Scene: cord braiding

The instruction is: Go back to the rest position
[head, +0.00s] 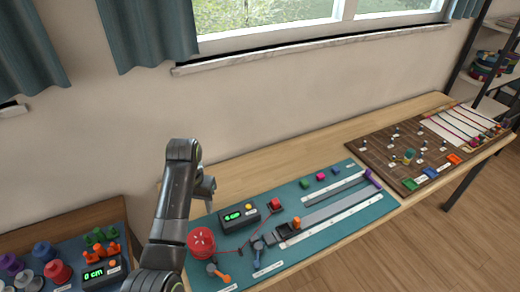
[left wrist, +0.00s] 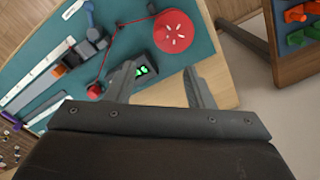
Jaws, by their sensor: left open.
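My left arm rises in the lower left of the head view, and its gripper (head: 206,187) is partly hidden behind the wrist. In the left wrist view my left gripper (left wrist: 160,84) has its two fingers apart with nothing between them. It hangs above the table near the red spool (left wrist: 175,32) and the black counter with a green display (left wrist: 142,68). The red spool (head: 201,242) and counter (head: 239,216) also show in the head view on the teal mat (head: 330,232). My right gripper is in neither view.
A red cord (head: 259,224) runs from the spool across the mat. A brown board (head: 375,155) with pegs and cords lies at the far right. A lower bench (head: 70,214) with colored spools and another counter (head: 101,275) stands at left. The wooden table (head: 290,150) behind the mat is bare.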

